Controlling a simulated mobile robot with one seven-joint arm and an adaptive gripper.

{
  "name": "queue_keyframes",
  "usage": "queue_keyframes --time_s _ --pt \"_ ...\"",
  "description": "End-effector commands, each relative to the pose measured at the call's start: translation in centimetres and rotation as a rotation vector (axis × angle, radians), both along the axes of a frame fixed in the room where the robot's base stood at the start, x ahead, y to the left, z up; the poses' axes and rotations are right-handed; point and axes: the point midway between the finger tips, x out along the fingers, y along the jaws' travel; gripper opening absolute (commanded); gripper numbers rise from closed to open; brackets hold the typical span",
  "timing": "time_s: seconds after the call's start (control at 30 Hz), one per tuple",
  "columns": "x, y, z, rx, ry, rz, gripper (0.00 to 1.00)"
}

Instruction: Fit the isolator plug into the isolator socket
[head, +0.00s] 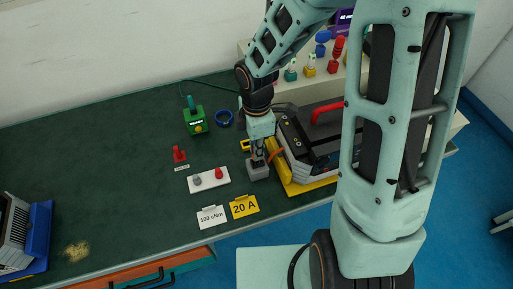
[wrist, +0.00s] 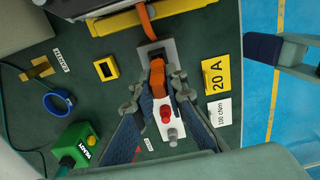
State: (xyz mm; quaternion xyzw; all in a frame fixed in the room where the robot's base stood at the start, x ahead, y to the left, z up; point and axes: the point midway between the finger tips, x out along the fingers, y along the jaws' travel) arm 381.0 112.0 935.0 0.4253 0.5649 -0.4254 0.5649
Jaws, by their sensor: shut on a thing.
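My gripper (wrist: 158,88) is shut on an orange piece, which I take to be the isolator plug (wrist: 157,73). In the head view my gripper (head: 257,153) points down over a grey block (head: 258,173), seemingly the isolator socket. The wrist view shows this block as a light grey base (wrist: 169,48) with a dark top, just beyond the plug. The plug's lower end is hidden by the fingers, and I cannot tell whether it is in the socket. An orange lead (wrist: 146,22) runs from the socket area towards the machine.
A white plate (head: 222,182) with red and grey knobs is beside the socket. The yellow-based machine (head: 310,185) stands close on the right. A 20 A card (head: 243,206) and 100 cNm card (head: 211,217) lie in front. A green box (head: 195,121) stands behind; the left bench is mostly clear.

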Motion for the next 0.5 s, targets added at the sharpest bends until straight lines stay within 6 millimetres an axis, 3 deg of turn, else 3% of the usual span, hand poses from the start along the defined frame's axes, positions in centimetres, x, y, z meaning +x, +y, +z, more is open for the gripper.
queue_keyframes --time_s 0.5 --pt "-0.01 0.0 -1.14 0.0 0.0 0.0 0.0"
